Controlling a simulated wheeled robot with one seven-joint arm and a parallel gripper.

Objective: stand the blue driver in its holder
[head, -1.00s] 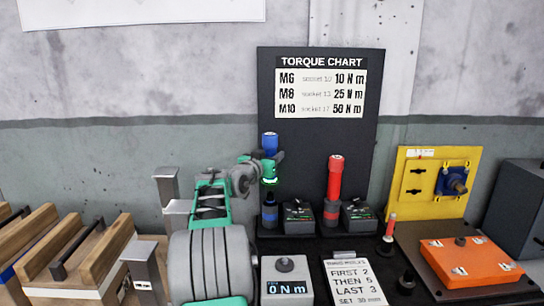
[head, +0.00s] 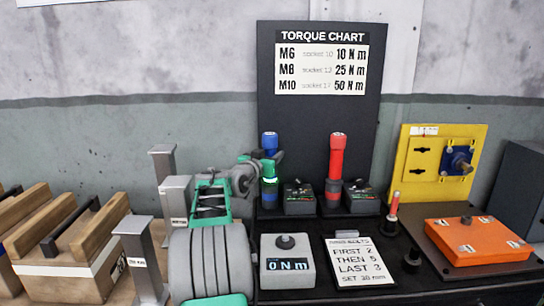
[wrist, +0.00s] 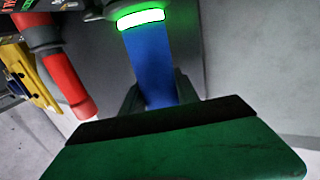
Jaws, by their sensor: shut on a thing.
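The blue driver (head: 269,141) is upright at the left of the dark rack, its top level with the red driver's top. It also shows in the wrist view (wrist: 152,65), with a glowing green ring near its far end. My gripper (head: 269,167) is shut around the driver's shaft from the left. The driver's lower end meets its holder (head: 269,195), a dark, blue-marked socket directly below. My gripper and the glow hide part of this joint, so the exact seating depth cannot be seen.
The red driver (head: 336,165) stands close on the right, with small black boxes (head: 299,197) beside the holders. The torque chart board (head: 320,120) is close behind. A grey 0 N m meter (head: 287,268) and a note card (head: 358,264) lie in front.

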